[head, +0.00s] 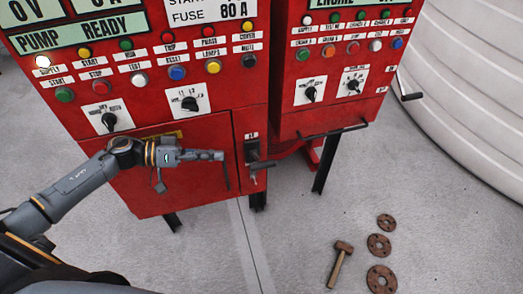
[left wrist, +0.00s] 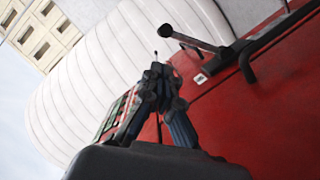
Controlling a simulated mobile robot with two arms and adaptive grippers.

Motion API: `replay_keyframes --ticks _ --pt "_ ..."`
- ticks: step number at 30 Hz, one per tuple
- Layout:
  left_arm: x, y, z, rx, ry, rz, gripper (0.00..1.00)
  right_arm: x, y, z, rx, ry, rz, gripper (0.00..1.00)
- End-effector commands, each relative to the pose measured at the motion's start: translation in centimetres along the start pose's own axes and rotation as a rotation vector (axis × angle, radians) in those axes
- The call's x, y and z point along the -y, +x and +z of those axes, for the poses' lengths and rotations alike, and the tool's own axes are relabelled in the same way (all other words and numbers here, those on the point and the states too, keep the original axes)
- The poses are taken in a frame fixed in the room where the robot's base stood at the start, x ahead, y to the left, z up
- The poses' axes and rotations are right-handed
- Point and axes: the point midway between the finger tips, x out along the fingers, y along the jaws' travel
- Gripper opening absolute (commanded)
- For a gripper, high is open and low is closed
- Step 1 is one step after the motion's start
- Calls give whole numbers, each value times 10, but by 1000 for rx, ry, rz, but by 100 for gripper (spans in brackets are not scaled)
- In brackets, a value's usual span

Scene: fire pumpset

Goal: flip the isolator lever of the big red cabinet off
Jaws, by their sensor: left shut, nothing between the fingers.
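The big red cabinet (head: 188,140) fills the upper left of the head view. Its isolator lever (head: 262,166) is black, sits on a narrow plate right of the lower door, and sticks out roughly level. My left gripper (head: 221,156) is shut and empty, in front of the lower door, left of the lever and apart from it in the picture. In the left wrist view the shut fingers (left wrist: 158,74) point toward the red panel edge. My right gripper is not in view.
A smaller red cabinet (head: 345,88) stands right, with a black front rail (head: 335,132). A white ribbed tank (head: 470,80) is beyond it. A hammer (head: 340,262) and rusty flanges (head: 379,246) lie on the grey floor. Knobs and buttons line both cabinets.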

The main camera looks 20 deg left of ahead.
Motion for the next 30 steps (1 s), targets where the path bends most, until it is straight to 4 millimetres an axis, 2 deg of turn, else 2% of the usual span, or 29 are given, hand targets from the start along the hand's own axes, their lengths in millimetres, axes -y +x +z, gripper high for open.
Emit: replay_keyframes --ticks 6,10,22,25,30 --pt "0 1 0 -3 0 -1 0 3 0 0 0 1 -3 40" --pt "0 9 -2 -6 -1 1 0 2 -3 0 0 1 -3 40" --pt "-1 78 -3 -8 0 1 0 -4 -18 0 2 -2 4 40" --pt "0 90 -2 -7 -1 0 0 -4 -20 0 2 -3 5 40" --pt "1 100 -1 -5 -1 -2 0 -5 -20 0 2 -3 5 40"
